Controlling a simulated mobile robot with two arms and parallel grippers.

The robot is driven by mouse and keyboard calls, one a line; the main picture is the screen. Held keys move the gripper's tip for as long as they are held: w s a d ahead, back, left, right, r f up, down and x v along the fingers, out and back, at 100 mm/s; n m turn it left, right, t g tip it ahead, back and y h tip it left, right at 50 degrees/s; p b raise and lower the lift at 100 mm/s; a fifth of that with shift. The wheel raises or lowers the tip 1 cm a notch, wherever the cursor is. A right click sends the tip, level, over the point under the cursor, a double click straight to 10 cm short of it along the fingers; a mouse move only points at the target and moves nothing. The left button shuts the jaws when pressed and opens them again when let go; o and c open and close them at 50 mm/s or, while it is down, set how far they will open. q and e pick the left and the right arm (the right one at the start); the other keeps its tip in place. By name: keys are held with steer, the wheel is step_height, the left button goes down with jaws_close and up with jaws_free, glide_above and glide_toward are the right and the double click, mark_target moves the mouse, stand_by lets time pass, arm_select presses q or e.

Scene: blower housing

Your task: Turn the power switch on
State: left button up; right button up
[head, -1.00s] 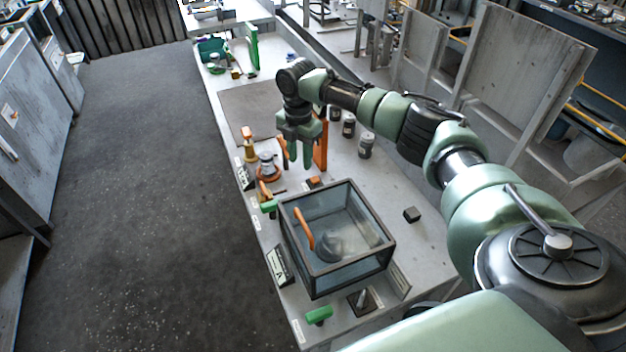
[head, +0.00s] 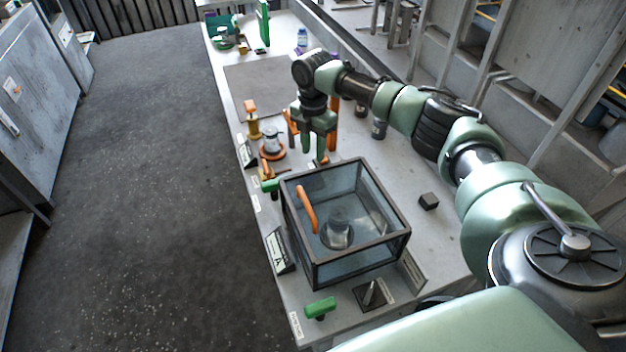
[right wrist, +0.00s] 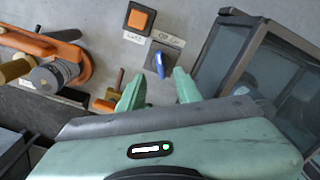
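In the right wrist view, a blue switch lever (right wrist: 160,64) stands on a small grey plate (right wrist: 152,60) beside an orange square button (right wrist: 139,18). Small labels lie beside them, too small to read surely. My right gripper (right wrist: 158,80) is open, its two green fingers apart and empty. The blue lever shows between and just beyond the fingertips; I see no contact. In the head view, the right gripper (head: 314,158) points down close behind the glass box, and it hides the blue lever. My left gripper is not in view.
A dark-framed glass box (head: 355,270) with an orange handle (head: 306,208) stands right in front of the gripper. Orange-based fittings (head: 271,143) stand to its left, dark jars (head: 379,129) to its right. A green knob (head: 320,308) and a lever plate (head: 371,295) sit at the near edge.

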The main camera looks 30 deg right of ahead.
steer(key=shift+a+f, duration=0.15)
steer(key=shift+f, duration=0.55)
steer(key=shift+f+p, duration=0.6)
steer(key=shift+f, duration=2.95)
jaws_close()
